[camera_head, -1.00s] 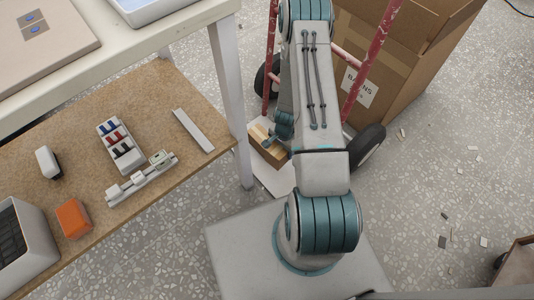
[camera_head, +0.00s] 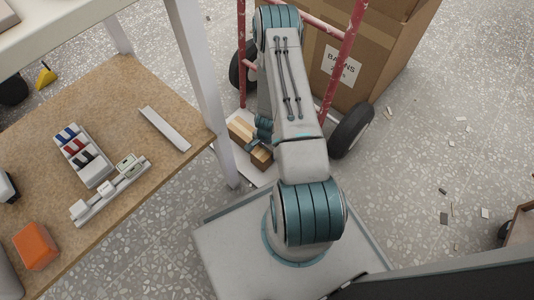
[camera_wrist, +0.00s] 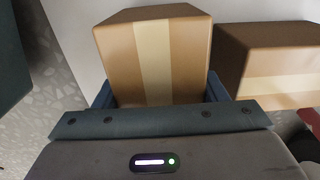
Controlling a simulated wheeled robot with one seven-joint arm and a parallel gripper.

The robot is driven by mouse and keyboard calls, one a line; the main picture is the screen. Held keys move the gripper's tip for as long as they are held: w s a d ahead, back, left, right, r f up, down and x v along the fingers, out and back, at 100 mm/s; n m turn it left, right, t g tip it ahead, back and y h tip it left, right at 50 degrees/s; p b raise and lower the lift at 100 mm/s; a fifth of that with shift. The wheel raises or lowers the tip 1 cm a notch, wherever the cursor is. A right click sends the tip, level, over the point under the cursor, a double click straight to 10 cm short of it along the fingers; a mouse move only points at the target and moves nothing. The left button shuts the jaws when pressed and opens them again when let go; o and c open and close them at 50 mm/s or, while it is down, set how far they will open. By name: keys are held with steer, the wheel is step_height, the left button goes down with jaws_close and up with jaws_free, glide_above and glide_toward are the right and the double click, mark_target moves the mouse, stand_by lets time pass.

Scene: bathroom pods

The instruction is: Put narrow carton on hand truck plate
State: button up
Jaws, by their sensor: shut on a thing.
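My gripper (camera_wrist: 158,95) is shut on a brown carton with a pale tape strip (camera_wrist: 155,60), one blue finger on each side. A second taped carton (camera_wrist: 275,62) stands close to its right in the wrist view. In the head view, my gripper (camera_head: 264,130) is low by the red hand truck (camera_head: 343,70), partly hidden by my arm. Brown carton parts show there at the left (camera_head: 240,129) and nearer (camera_head: 262,159), over the pale hand truck plate (camera_head: 247,168). I cannot tell whether the held carton touches the plate.
A big labelled box (camera_head: 370,55) stands behind the hand truck, by its black wheel (camera_head: 351,131). A workbench with a brown lower shelf (camera_head: 120,85) and white leg (camera_head: 205,95) is close on the left. Speckled floor on the right is mostly clear, with small scraps.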

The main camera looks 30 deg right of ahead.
steer(key=shift+f, duration=0.7)
steer(key=shift+r, duration=0.1)
steer(key=o, duration=1.3)
step_height(320, 180, up, 12)
steer(key=p, duration=0.5)
